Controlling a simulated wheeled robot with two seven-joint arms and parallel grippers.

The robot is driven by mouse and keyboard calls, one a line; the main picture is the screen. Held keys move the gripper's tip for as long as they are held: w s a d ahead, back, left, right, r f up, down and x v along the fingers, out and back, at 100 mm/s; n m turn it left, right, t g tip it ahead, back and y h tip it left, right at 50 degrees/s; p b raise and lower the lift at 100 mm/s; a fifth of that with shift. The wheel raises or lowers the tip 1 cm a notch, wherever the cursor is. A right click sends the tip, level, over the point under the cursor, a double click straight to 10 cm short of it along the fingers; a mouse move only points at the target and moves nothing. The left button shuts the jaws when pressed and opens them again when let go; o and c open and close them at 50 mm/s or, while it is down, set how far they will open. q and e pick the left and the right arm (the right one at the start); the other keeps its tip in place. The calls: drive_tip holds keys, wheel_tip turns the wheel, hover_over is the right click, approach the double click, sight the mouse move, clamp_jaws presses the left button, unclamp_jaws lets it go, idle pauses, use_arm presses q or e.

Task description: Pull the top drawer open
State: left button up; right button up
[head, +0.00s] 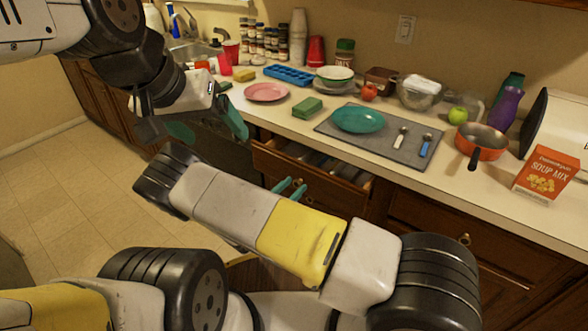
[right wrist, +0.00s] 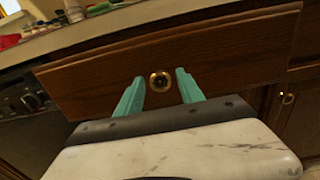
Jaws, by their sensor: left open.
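The top drawer (head: 262,160) under the counter stands partly open in the head view, with some items visible inside. Its wooden front (right wrist: 215,60) fills the upper part of the right wrist view. A round brass knob (right wrist: 160,81) sits on that front. My right gripper (right wrist: 158,90) is open, with its teal fingers on either side of the knob and a gap to each. In the head view its fingertips (head: 290,188) show by the drawer, and my arm hides the knob. My left gripper (head: 208,128) is open and empty, left of the drawer near the counter edge.
A second drawer (head: 425,218) is shut at the right. The counter above holds a grey mat (head: 385,152) with a teal plate (head: 358,119), an orange pan (head: 482,142) and a soup mix box (head: 546,174). The tiled floor (head: 70,190) at left is clear.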

clamp_jaws()
idle(1.2)
